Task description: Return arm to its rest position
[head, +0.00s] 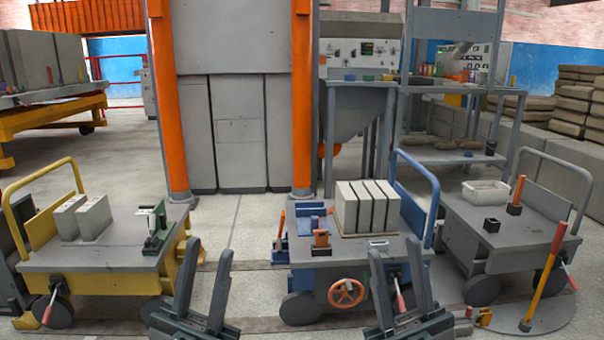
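My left gripper (206,248) is at the bottom of the head view, left of centre. My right gripper (393,247) is at the bottom, right of centre. Its two dark fingers also stand apart with nothing held between them. It appears in front of the blue cart (300,250) and overlaps its right front part in the picture. Most of both arms is out of view.
A yellow cart (105,258) with pale blocks (82,217) stands left. The blue cart carries several pale blocks (367,206) and orange-handled tools. A grey cart (510,235) stands right, beside an upright yellow-and-orange lever (543,270). Floor shows between the yellow and blue carts.

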